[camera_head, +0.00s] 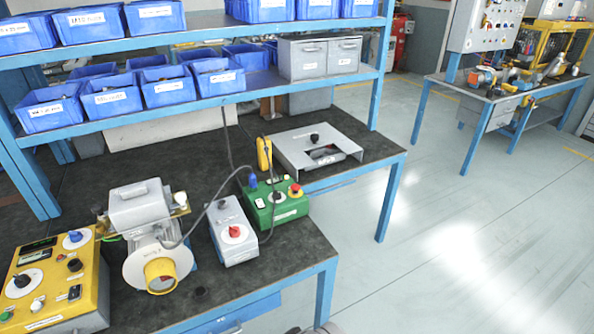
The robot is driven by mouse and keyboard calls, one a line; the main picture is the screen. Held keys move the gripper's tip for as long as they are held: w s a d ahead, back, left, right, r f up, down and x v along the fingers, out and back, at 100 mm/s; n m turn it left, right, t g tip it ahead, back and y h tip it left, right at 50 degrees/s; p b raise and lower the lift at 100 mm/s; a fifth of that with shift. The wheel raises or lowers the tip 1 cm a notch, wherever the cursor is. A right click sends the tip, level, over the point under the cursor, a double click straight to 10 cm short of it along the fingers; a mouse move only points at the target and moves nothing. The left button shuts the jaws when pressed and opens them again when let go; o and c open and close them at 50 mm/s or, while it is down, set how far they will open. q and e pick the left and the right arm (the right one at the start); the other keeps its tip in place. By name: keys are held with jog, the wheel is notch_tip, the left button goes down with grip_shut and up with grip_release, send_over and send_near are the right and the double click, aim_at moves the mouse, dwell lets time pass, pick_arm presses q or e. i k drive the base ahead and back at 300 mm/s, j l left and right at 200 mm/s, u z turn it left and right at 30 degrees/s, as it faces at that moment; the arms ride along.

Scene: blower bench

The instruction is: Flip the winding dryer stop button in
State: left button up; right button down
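No label that I can read says winding dryer, so I cannot tell for certain which control is its stop button. A green control box (276,205) on the bench carries a red mushroom button (296,190) on a yellow base, plus a dark knob and a small switch. A grey box (233,232) beside it has a red rotary knob (234,231). A yellow control panel (52,275) with knobs and switches lies at the far left. Whether any button is pressed in is too small to tell. Neither of my grippers is in view.
A blower motor (150,232) stands between the yellow panel and the grey box. Cables run over the boxes. A grey plate fixture (318,148) sits behind the green box. Shelves with blue bins (112,98) overhang the back. Open floor (450,220) lies to the right.

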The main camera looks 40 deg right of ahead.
aim_at(295, 187)
jog(key=i+l, duration=0.15)
jog(key=l, duration=0.2)
jog(key=i+l+u, duration=0.1)
jog(key=l, duration=0.25)
jog(key=i+l, duration=0.15)
jog(key=l, duration=0.2)
jog(key=i+l+u, duration=0.1)
jog(key=l, duration=0.25)
